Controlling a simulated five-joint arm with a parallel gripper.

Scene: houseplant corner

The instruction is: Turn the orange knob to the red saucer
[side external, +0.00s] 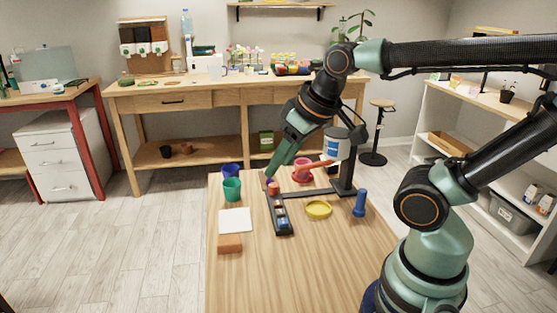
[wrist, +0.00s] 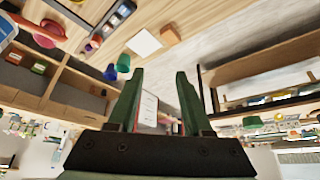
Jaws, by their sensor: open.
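The orange knob (side external: 273,187) appears as a small orange piece at the far end of a dark panel (side external: 281,222) on the wooden table in the side view. The red saucer (side external: 303,179) lies to its right, with a reddish bar above it running to a white can. In the wrist view the red saucer (wrist: 42,38) is at the upper left and the dark panel (wrist: 112,20) at the top. My gripper (side external: 269,176) is open and empty, its tips close to the knob's far side in the side view; I cannot tell whether they touch. The wrist view shows the fingers apart (wrist: 160,75).
A blue cup (side external: 230,171), green cup (side external: 232,190), white sheet (side external: 235,220) and orange block (side external: 230,243) stand left of the panel. A yellow saucer (side external: 318,210), blue object (side external: 360,203) and white can (side external: 336,146) are to the right. The front tabletop is clear.

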